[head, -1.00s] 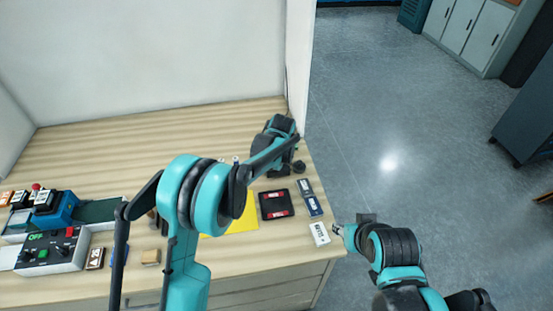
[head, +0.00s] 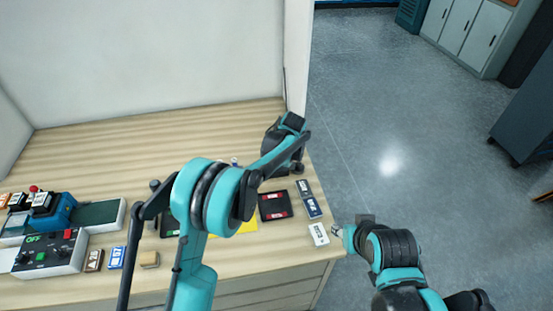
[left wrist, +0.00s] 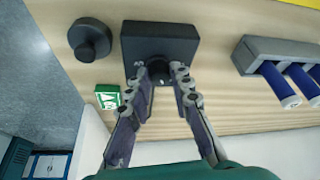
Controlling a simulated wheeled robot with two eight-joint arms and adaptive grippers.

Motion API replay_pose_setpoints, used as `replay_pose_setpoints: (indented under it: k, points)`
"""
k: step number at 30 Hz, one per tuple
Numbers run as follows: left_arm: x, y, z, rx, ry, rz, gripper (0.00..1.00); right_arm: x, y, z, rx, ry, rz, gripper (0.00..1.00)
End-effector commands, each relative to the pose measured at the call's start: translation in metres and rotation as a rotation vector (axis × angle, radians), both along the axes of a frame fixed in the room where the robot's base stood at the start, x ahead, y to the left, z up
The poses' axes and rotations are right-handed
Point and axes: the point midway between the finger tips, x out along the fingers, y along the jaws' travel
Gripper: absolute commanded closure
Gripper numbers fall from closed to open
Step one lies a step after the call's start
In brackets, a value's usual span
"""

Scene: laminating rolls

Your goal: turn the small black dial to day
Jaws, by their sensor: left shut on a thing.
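In the left wrist view, the small black dial (left wrist: 160,70) sits on the face of a square black block (left wrist: 160,42). My left gripper (left wrist: 168,76) is shut on the dial, one finger on each side. The dial's marks and setting cannot be read. In the head view, my left arm's wrist is at the far right corner of the table, and it hides the fingers and the dial. My right gripper (head: 338,231) is beside the table's right edge, near a white label card (head: 319,234); its finger gap is too small to judge.
A second round black knob piece (left wrist: 88,40) lies beside the block. A green sign (left wrist: 107,96) and a grey rack with blue rolls (left wrist: 285,75) are nearby. A control box (head: 50,252) stands at the table's left. Dark and red cases (head: 273,206) lie near my left forearm.

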Motion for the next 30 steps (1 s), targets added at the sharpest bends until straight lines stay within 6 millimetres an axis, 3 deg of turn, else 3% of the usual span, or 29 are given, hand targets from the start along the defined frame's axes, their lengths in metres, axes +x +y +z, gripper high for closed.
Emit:
replay_pose_setpoints:
  k: [4,5,7,19,30]
  points:
    - [0.0,0.0,0.0,0.0,0.0,-0.001,1.0,0.0,0.0,0.0,0.0,0.0,0.0,0.6]
    - [0.0,0.0,0.0,0.0,0.0,-0.001,0.74,0.0,0.0,0.0,0.0,0.0,0.0,0.6]
    - [0.0,0.0,0.0,0.0,0.0,-0.001,0.59,0.0,0.0,0.0,0.0,0.0,0.0,0.6]
    - [-0.003,-0.002,0.007,0.0,0.0,-0.002,0.59,0.0,0.0,0.0,0.0,0.0,0.0,0.6]
    - [-0.028,-0.015,0.076,0.0,0.0,-0.002,0.59,0.0,0.0,0.0,0.0,0.0,0.0,0.6]
